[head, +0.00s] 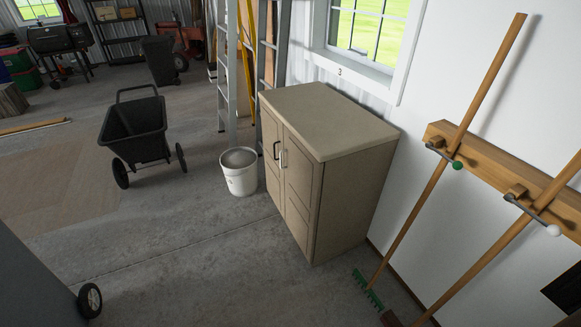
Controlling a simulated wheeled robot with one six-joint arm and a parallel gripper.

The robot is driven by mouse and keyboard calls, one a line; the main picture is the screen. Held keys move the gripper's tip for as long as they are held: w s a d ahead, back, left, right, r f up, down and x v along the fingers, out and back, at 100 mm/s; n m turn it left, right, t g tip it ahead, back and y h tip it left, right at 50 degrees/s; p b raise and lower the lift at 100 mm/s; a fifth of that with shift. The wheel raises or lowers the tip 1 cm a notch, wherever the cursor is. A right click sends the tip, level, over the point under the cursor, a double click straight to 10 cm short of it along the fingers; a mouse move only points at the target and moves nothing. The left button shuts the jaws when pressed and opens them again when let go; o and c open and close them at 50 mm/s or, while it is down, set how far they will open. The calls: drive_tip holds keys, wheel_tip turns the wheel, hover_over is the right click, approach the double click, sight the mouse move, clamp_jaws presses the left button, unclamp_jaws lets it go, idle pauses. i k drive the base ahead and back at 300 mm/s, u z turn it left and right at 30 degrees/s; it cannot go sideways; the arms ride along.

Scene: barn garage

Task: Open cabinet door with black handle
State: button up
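A beige cabinet (345,185) stands against the white wall in the head view, its two-door front facing left. Both doors look closed. A black handle (276,150) is on the far door (270,172), close to the seam between the doors. A white handle (283,159) is beside it on the near door (300,205). My gripper is not in view.
A white bucket (239,178) stands on the floor close to the far door, with ladders (228,75) behind. A black cart (136,132) stands farther left. The concrete floor before the cabinet is clear.

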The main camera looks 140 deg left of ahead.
sight(272, 127)
drive_tip(key=u, duration=5.2)
drive_tip(key=i, duration=0.65)
drive_tip(key=u, duration=0.75)
drive_tip(key=i, duration=1.25)
drive_tip(key=z, duration=0.4)
drive_tip(key=i, duration=0.8)
drive_tip(key=z, duration=0.35)
